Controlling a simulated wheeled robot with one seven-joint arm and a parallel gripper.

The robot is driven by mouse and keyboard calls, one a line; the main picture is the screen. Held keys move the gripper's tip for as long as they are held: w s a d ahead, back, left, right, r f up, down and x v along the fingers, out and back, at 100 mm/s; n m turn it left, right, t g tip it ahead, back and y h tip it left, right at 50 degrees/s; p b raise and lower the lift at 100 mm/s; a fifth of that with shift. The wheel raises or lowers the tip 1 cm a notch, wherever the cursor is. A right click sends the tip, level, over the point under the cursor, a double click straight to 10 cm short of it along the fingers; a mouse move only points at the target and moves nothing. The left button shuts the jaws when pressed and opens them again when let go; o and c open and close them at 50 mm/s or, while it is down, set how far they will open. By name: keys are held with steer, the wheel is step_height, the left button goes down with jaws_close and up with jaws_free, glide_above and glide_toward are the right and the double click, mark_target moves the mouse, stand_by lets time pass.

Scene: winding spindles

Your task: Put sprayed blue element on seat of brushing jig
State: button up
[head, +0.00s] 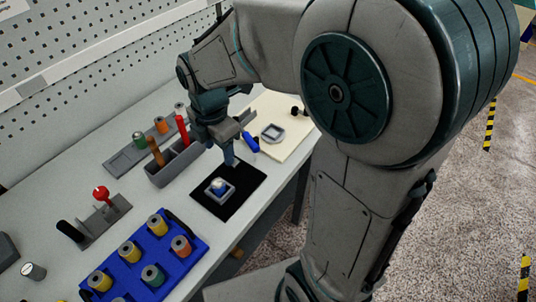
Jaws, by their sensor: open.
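A small blue element with a pale top (218,186) sits inside a grey square frame (231,196) on a black mat (243,199). My gripper (231,152) is open, pointing down just behind the frame at the mat's far edge, with no object visible between its fingers. It appears apart from the element. A grey base with a red knob and an upright black piece (103,217) stands at the left. Another grey square fixture (273,132) lies on a cream board (290,148). I cannot tell for certain which fixture is the brushing jig.
A blue tray (188,257) holds several coloured spools at the front. A grey bin with brown and red handles (174,170) and a grey rack of spools (127,163) stand behind the mat. A blue item (250,142) lies near my gripper.

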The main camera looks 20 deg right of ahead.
steer(key=s+d+r+m+t, duration=0.1)
steer(key=s+d+m, duration=0.4)
steer(key=m, duration=0.6)
steer(key=s+d+r+m+t, duration=0.2)
steer(key=s+d+m, duration=0.3)
steer(key=m, duration=0.7)
steer(key=shift+s+r+m, duration=0.3)
steer(key=shift+s+r, duration=0.45)
steer(key=shift+r, duration=0.15)
